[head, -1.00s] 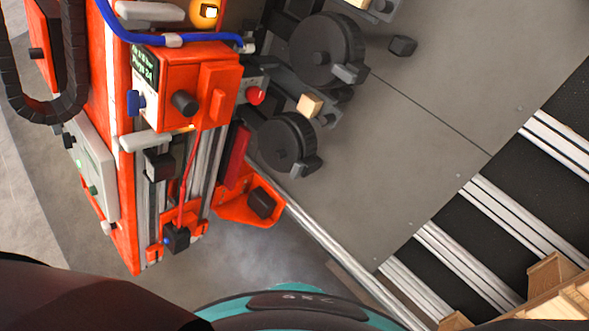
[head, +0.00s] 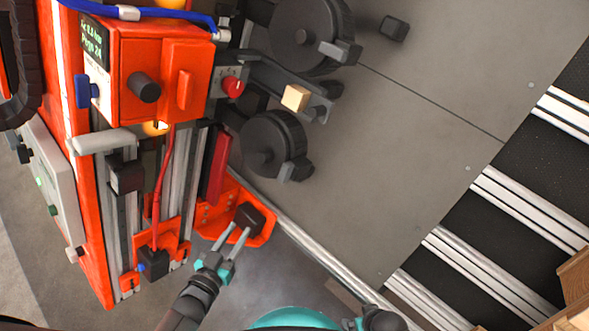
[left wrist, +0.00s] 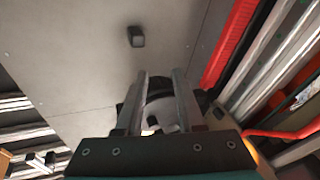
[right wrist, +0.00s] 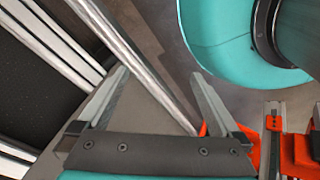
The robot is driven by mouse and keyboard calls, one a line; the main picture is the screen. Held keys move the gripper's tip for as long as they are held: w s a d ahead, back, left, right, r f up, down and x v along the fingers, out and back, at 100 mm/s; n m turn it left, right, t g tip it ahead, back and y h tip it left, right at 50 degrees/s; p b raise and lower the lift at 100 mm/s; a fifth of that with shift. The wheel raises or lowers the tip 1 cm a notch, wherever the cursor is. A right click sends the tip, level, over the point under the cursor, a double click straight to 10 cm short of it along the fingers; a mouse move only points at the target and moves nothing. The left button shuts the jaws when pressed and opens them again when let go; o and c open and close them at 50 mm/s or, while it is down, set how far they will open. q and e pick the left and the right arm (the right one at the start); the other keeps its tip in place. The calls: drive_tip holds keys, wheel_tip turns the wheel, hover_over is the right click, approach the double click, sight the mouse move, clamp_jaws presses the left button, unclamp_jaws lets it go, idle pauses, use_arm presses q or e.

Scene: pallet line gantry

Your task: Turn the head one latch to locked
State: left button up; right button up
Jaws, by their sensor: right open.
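No label naming the head one latch is readable. The parts that could be it are a black disc (head: 268,150) with a grey tab (head: 292,172), a larger black disc (head: 305,32) with a grey tab (head: 342,52), and a red knob (head: 233,87) on a grey plate. My left gripper (head: 238,229) is open and empty, below the smaller disc and in front of an orange bracket. In the left wrist view its fingers (left wrist: 160,74) stand apart, with dark round parts partly hidden behind them. My right gripper (right wrist: 160,75) is open and empty.
An orange control box (head: 160,75) with a small screen and black knob stands at the upper left. A tan block (head: 295,97) sits between the discs. A black block (head: 393,28) lies on the grey panel (head: 400,130). White rails (head: 500,205) run at the right.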

use_arm(q)
wheel_tip(320, 180, up, 6)
drive_tip(key=w+d+m+t+h+b, duration=0.2)
drive_tip(key=w+d+t+h+b, duration=0.1)
drive_tip(key=h, duration=0.1)
drive_tip(key=m+h+b, duration=0.3)
drive_tip(key=h, duration=0.3)
approach(287, 165)
drive_tip(key=b+x, duration=0.1)
drive_tip(key=x, duration=1)
drive_tip(key=shift+w+d+r, duration=0.1)
drive_tip(key=shift+w+d, duration=0.05)
drive_tip(key=shift+w, duration=0.15)
drive_tip(key=shift+w+d+r, duration=0.2)
drive_tip(key=shift+w+d, duration=0.15)
use_arm(e)
drive_tip(key=w+a+r, duration=0.1)
drive_tip(key=w+r, duration=0.1)
drive_tip(key=w, duration=0.4)
drive_tip(key=shift+w+a+r+t, duration=0.15)
drive_tip(key=shift+w+a+t, duration=0.1)
drive_tip(key=shift+t, duration=0.15)
use_arm(q)
clamp_jaws()
